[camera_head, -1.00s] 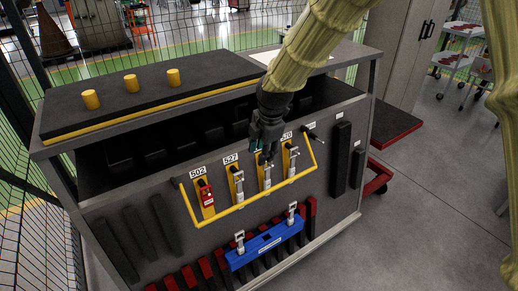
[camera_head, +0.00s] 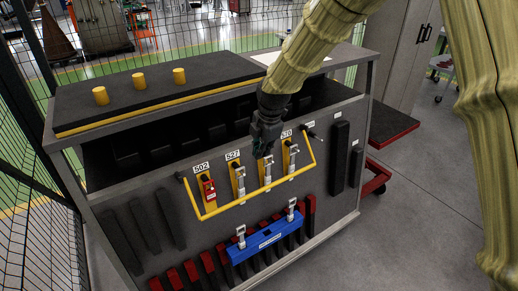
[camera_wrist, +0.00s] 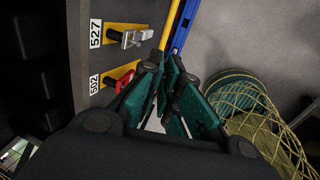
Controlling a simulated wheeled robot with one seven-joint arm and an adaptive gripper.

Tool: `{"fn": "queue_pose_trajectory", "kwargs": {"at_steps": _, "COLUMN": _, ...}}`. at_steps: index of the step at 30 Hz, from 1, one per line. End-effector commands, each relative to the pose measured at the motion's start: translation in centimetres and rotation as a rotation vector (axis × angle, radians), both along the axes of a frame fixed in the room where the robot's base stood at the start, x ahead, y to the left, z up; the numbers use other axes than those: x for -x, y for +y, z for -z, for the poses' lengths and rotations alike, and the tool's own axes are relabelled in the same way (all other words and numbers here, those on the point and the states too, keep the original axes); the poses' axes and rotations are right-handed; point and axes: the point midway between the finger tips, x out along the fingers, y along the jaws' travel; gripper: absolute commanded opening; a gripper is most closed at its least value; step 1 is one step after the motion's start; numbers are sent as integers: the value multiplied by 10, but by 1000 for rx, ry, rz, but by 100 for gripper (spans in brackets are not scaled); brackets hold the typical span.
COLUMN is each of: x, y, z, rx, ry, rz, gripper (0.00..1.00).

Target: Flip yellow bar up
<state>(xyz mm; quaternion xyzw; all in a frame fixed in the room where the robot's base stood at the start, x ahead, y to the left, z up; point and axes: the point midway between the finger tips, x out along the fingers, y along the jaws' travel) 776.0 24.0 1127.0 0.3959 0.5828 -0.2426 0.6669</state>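The yellow bar (camera_head: 258,193) is a U-shaped handle on the front of the grey cabinet. In the head view it hangs low, its long side crossing below the labelled yellow latch plates. In the wrist view part of the bar (camera_wrist: 172,22) runs down from the top edge until the fingers hide it. My gripper (camera_head: 263,152) is in front of the panel, above the bar's long side, near the middle plates. Its dark green fingers (camera_wrist: 177,88) are close together in the wrist view. I cannot tell whether they touch the bar or hold anything.
A red tag (camera_head: 208,190) is on plate 502, and metal latches stick out from the other plates. A blue bar (camera_head: 265,242) is clamped below. The cabinet top (camera_head: 215,75) carries yellow cylinders. Wire fencing stands left; open floor (camera_head: 410,225) lies right.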

Motion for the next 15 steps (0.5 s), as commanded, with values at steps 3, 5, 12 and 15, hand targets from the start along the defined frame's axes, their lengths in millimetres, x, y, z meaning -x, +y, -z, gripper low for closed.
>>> {"fn": "queue_pose_trajectory", "kwargs": {"at_steps": 3, "x": -12, "y": 2, "z": 7, "rx": -1, "ry": 11, "rz": -1, "gripper": 33}}
{"fn": "queue_pose_trajectory", "kwargs": {"at_steps": 5, "x": -17, "y": 3, "z": 9, "rx": -1, "ry": 13, "rz": -1, "gripper": 37}}
{"fn": "queue_pose_trajectory", "kwargs": {"at_steps": 12, "x": -21, "y": 6, "z": 13, "rx": -1, "ry": 19, "rz": -6, "gripper": 37}}
{"fn": "queue_pose_trajectory", "kwargs": {"at_steps": 15, "x": -17, "y": 6, "z": 8, "rx": -1, "ry": 15, "rz": -6, "gripper": 37}}
